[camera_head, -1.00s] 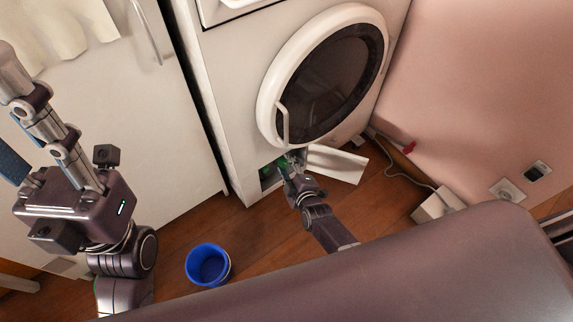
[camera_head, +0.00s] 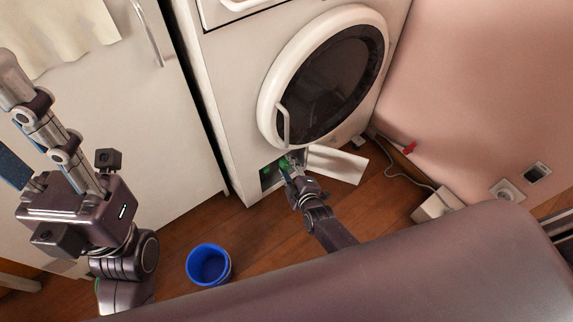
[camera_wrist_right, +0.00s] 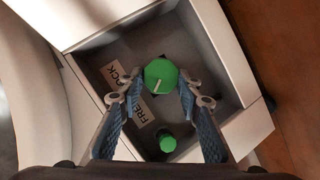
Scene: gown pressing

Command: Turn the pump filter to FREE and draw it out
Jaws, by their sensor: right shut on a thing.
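The pump filter (camera_wrist_right: 161,76) is a round green knob with a white mark, in a recess low on the white washing machine (camera_head: 235,110). Labels reading LOCK (camera_wrist_right: 117,75) and FREE (camera_wrist_right: 141,110) are beside it; the white mark points down-left, roughly toward FREE. My right gripper (camera_head: 287,167) reaches into the recess; in the right wrist view its fingers (camera_wrist_right: 160,90) are shut on the filter from both sides. The filter looks seated in the recess.
A smaller green cap (camera_wrist_right: 167,142) sits in the same recess. The white flap (camera_head: 337,165) hangs open right of it. A blue bucket (camera_head: 208,264) stands on the wooden floor (camera_head: 180,235). A cable and white box (camera_head: 437,204) lie by the pink wall.

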